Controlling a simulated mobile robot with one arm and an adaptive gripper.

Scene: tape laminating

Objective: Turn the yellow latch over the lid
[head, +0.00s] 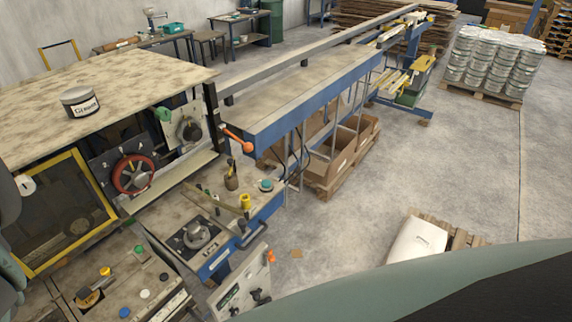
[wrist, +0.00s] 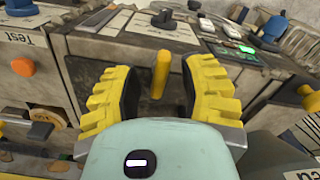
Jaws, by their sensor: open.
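The yellow latch (wrist: 161,70) shows in the wrist view as an upright, rounded yellow bar in front of a worn grey-beige machine panel. My gripper (wrist: 158,88) has two ribbed yellow fingers with black inner pads. They stand apart on either side of the latch, with a visible gap on each side.
An orange knob (wrist: 22,67) and a blue knob (wrist: 20,7) sit left of the fingers. A green-lit switch (wrist: 247,49) and another blue knob (wrist: 274,27) are at the right. Open floor (head: 350,220) lies to the right.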

